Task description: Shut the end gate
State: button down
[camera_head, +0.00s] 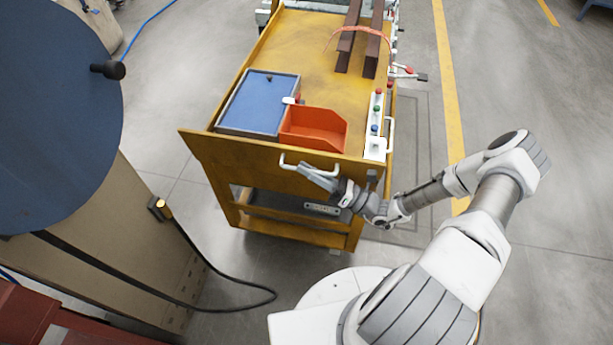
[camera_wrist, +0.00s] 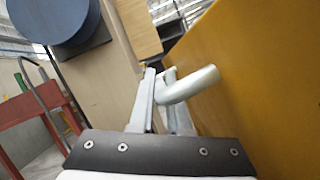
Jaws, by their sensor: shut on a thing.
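The end gate (camera_head: 235,162) is the yellow panel across the near end of the yellow cart. Its left corner sticks out past the cart's left side, with a narrow angle between panel and cart body. A pale bar handle (camera_head: 284,161) is on its outer face. My gripper (camera_head: 308,169) is shut on this handle. In the wrist view the fingers (camera_wrist: 160,92) close around the grey handle (camera_wrist: 198,83), beside the yellow face of the gate (camera_wrist: 265,75). The fingers hide part of the handle.
The cart top (camera_head: 318,68) carries a blue-lidded box (camera_head: 258,100), an orange bin (camera_head: 312,130) and brown beams (camera_head: 348,38). A large blue disc on a beige machine (camera_head: 110,235) stands close on the left. A black cable (camera_head: 225,308) lies on the floor.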

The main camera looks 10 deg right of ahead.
jog(key=shift+w+d+r+m+t+h+p, duration=0.15)
jog(key=shift+w+d+r+m+h+p, duration=0.1)
jog(key=shift+w+m, duration=0.25)
jog(key=shift+w+d+r+m+t+h+p, duration=0.15)
jog(key=shift+w+m+h, duration=0.1)
jog(key=shift+m, duration=0.35)
jog(key=shift+w, duration=0.1)
jog(key=c, duration=1.2)
grip_release()
jog(key=shift+o, duration=0.2)
jog(key=shift+d, duration=0.1)
jog(key=v, duration=1.7)
jog(key=shift+f, duration=0.15)
